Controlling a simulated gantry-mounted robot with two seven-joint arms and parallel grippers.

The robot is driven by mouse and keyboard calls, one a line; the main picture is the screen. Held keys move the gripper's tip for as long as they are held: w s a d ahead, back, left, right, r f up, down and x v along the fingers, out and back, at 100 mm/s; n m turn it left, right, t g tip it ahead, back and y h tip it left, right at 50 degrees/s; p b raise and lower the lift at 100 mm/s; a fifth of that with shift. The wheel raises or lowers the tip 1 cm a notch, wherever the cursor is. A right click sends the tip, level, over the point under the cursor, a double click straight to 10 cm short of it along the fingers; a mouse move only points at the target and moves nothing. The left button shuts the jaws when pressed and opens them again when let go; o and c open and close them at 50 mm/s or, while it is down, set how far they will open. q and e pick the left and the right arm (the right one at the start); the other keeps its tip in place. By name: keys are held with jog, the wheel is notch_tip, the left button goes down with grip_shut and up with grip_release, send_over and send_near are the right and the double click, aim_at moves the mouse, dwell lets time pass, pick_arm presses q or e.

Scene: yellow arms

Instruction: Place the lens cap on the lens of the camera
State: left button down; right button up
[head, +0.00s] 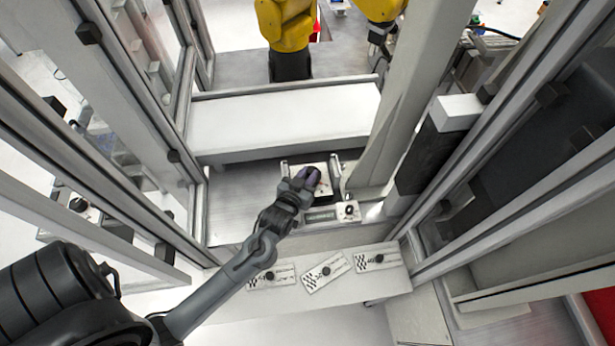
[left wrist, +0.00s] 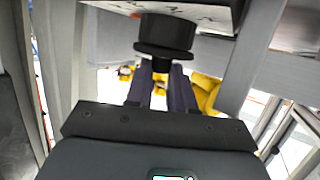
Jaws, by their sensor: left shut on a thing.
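My left gripper (head: 308,178) reaches in from the lower left, over a small fixture with a pale plate (head: 321,170) on the bench. In the left wrist view its two dark purple fingers (left wrist: 161,90) are shut on the narrow stem of a black round piece, which looks like the lens cap (left wrist: 160,52). Directly past it stands a black cylinder, apparently the camera lens (left wrist: 167,31), against a pale plate (left wrist: 213,13) with dark marks. Cap and cylinder look in line; I cannot tell whether they touch. In the head view the gripper hides them. My right gripper is not in view.
Several white cards with checker marks and black round pieces lie on the front ledge, including a middle one (head: 313,283). A white box (head: 347,211) with a black knob stands right of the gripper. Grey frame posts close in both sides. A long white block (head: 285,122) lies behind.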

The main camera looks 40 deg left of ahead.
pick_arm(q)
jog(key=shift+f, duration=0.15)
jog(key=c, duration=1.3)
grip_release()
jog(key=shift+o, duration=0.2)
